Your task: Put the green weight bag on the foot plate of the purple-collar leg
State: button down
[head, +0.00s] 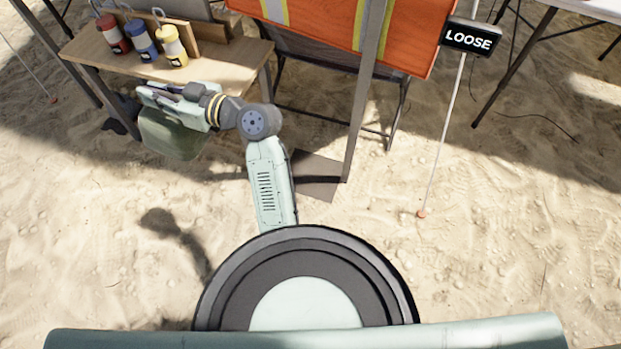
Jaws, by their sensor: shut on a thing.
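My gripper (150,97) is at the left, in front of the low wooden table, at the end of my outstretched arm. It is shut on the green weight bag (172,140), which hangs below it, above the sand. The gripper body hides the bag's upper part and the fingertips are hard to make out. A flat brown foot plate (314,187) lies on the sand at the base of a grey leg (363,95), right of my arm. A dark band crosses this plate. No purple collar shows on the visible part of this leg.
The wooden table (225,55) bears red (113,35), blue (142,42) and yellow (170,47) containers. An orange vest (412,45) hangs over a chair behind the leg. Open sand lies at right.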

jog(key=shift+s+r, duration=0.35)
jog(key=shift+r, duration=0.05)
jog(key=shift+w+f, duration=0.15)
jog(key=w+d+f+m+t+h, duration=0.4)
jog(key=d+f, duration=0.3)
jog(key=d, duration=0.5)
jog(key=w+d+f+m+t+h, duration=0.4)
jog(key=d+f+h, duration=0.3)
jog(key=d, duration=0.5)
jog(key=w+d+f+m+t+h, duration=0.3)
jog(key=w+d+f+m+h, duration=0.2)
jog(key=d, duration=0.7)
notch_tip(320, 180, down, 2)
jog(key=shift+w+d+f+m+t+h, duration=0.1)
jog(key=shift+w+d+m+t+h, duration=0.3)
jog(key=shift+w, duration=0.1)
jog(key=shift+a, duration=0.1)
